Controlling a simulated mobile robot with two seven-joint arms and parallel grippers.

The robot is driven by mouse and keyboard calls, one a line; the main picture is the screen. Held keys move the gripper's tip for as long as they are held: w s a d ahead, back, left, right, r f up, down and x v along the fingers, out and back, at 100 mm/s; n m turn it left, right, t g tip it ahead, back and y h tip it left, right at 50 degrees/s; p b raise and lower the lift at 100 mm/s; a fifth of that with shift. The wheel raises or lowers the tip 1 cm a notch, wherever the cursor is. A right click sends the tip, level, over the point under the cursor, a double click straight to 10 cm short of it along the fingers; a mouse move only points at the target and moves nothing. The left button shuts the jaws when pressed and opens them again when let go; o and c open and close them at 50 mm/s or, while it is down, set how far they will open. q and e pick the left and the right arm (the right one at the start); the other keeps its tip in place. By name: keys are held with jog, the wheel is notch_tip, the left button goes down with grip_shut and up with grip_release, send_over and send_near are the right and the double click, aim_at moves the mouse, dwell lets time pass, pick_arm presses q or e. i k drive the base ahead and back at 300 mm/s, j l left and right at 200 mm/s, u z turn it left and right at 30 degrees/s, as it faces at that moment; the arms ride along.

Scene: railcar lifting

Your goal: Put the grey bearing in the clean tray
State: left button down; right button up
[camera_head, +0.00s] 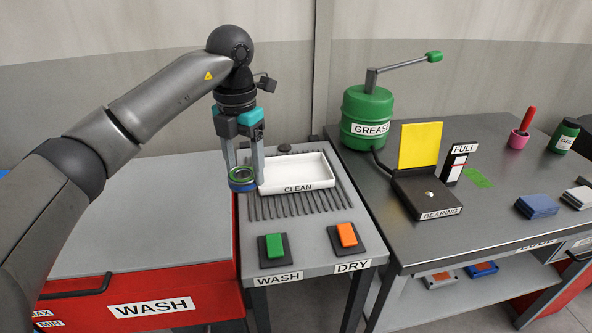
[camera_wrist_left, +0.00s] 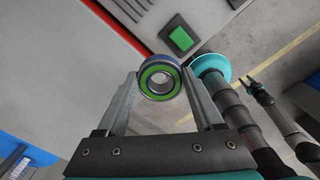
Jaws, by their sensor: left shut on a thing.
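My left gripper (camera_head: 243,176) is shut on a bearing (camera_head: 241,187), a ring with a blue outside and a green band. In the left wrist view the bearing (camera_wrist_left: 147,86) sits between the two fingertips (camera_wrist_left: 160,85), and a grey inner ring shows in it. The white clean tray (camera_head: 295,190), labelled CLEAN, lies on the ribbed grey bench, just right of the held bearing in the head view. The bearing is at the tray's left end, not inside it. The visible tray floor is bare.
A green WASH button (camera_head: 274,246) and an orange DRY button (camera_head: 347,235) are in front of the tray. A red WASH cabinet (camera_head: 160,305) with a grey lid stands left. A green grease pot (camera_head: 367,115) and a yellow-backed bearing stand (camera_head: 425,195) are right.

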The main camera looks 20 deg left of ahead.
aim_at(294, 176)
jog(key=i, duration=0.9)
